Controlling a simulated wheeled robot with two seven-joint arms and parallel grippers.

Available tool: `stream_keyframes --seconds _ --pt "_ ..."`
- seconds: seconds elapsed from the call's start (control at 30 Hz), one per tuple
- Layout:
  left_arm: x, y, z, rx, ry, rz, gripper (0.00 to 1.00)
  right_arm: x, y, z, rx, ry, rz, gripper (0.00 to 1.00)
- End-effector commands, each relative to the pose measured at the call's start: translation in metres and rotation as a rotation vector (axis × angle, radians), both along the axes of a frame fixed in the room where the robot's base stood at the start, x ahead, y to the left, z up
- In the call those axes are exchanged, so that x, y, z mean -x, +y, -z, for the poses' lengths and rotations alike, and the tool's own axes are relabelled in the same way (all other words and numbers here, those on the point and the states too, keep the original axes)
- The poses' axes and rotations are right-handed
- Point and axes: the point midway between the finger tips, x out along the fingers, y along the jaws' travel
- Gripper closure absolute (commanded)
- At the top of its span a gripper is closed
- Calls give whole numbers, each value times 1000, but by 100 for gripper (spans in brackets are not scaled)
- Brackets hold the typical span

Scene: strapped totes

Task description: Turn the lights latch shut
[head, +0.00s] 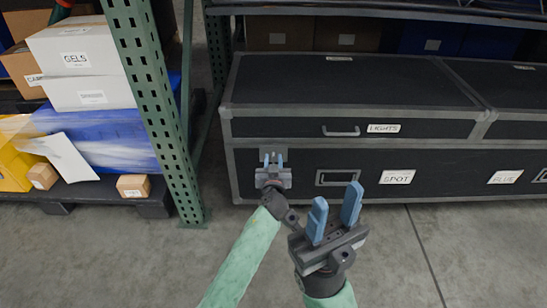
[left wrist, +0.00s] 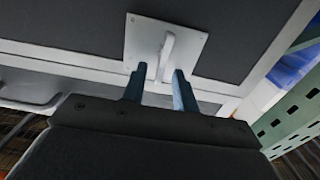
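The black case labelled LIGHTS (head: 383,128) lies above a case labelled SPOT (head: 396,177) in the head view. A light latch plate (head: 267,151) sits at the left, by the seam between them. In the left wrist view the plate (left wrist: 140,40) carries a pale lever (left wrist: 167,52) pointing toward the seam. My left gripper (head: 273,158) is at the latch, mostly hiding it. Its fingers (left wrist: 158,82) are apart, with the lever's end between or just beyond the tips; contact cannot be told. My right gripper (head: 336,212) is open and empty in front of the cases.
A green perforated rack post (head: 157,100) stands close left of my left arm. Beyond it, a shelf holds white boxes (head: 83,62), a blue wrapped load (head: 115,145) and small cartons. A BLUE label (head: 505,177) shows at right. The concrete floor in front is clear.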

Motion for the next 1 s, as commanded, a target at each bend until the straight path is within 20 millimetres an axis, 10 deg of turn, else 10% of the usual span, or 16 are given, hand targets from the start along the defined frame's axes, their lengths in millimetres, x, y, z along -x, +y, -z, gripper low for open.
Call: stream_keyframes --seconds 0.57,0.7,1.0 --pt "-20 0 0 0 1 1 71 0 0 0 -2 2 1 64" --pt "-20 0 0 0 1 1 98 0 0 0 -1 2 1 64" --pt "-20 -1 0 -10 1 1 100 0 0 -1 0 1 0 64"
